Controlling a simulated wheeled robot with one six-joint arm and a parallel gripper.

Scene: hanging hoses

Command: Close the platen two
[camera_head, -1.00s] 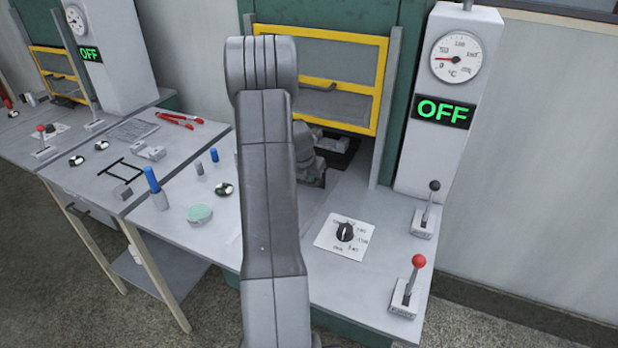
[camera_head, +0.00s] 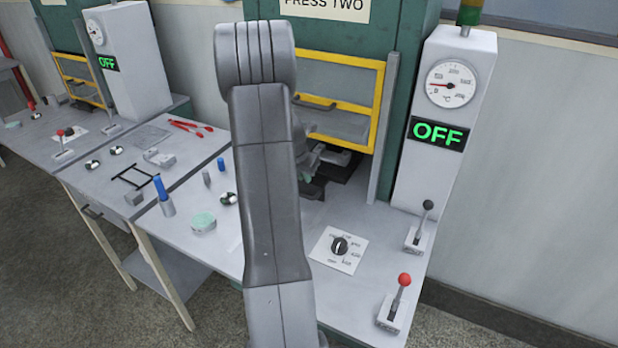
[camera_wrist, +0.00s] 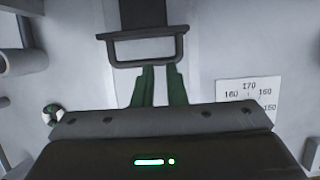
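Press two, under the sign "PRESS TWO" (camera_head: 324,7), has a yellow-framed guard (camera_head: 380,95) with an opening below it. A dark slab, apparently the platen (camera_head: 345,170), shows in that opening, partly hidden by my arm and gripper. In the wrist view a dark loop handle (camera_wrist: 145,50) is attached to a dark part (camera_wrist: 143,12) running away at the top. My gripper (camera_wrist: 161,70) points at the handle's near bar. Its two green fingers are apart with nothing between them, their tips close to the bar. I cannot tell whether they touch it. My gripper is mostly hidden behind my arm in the head view.
A dial (camera_head: 340,246) on a white plate, a black-knobbed lever (camera_head: 420,228) and a red-knobbed lever (camera_head: 395,305) stand on the right of the bench. A blue-topped cylinder (camera_head: 163,195) and green disc (camera_head: 203,222) stand left. The gauge column (camera_head: 445,110) reads OFF.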

